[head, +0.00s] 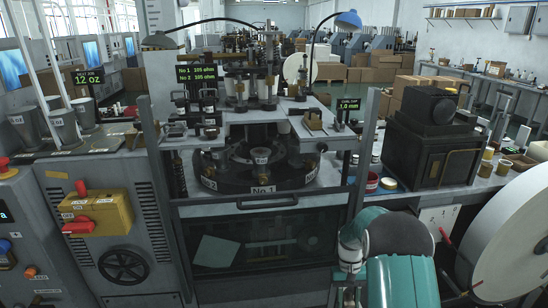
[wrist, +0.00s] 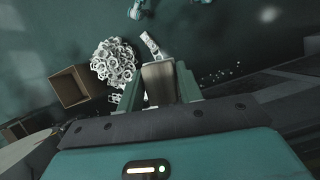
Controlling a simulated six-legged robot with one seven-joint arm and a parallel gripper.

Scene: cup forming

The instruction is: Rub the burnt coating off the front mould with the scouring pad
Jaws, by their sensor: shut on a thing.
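In the head view my arm is at the lower right, and the gripper cannot be made out.
The turntable sits in an opening between grey posts, above a front bar (head: 267,202) and a dark glass panel. A black heater box (head: 430,145) stands right. In the wrist view, a heap of white cups (wrist: 114,62) and an open cardboard box (wrist: 72,87) lie on the floor.

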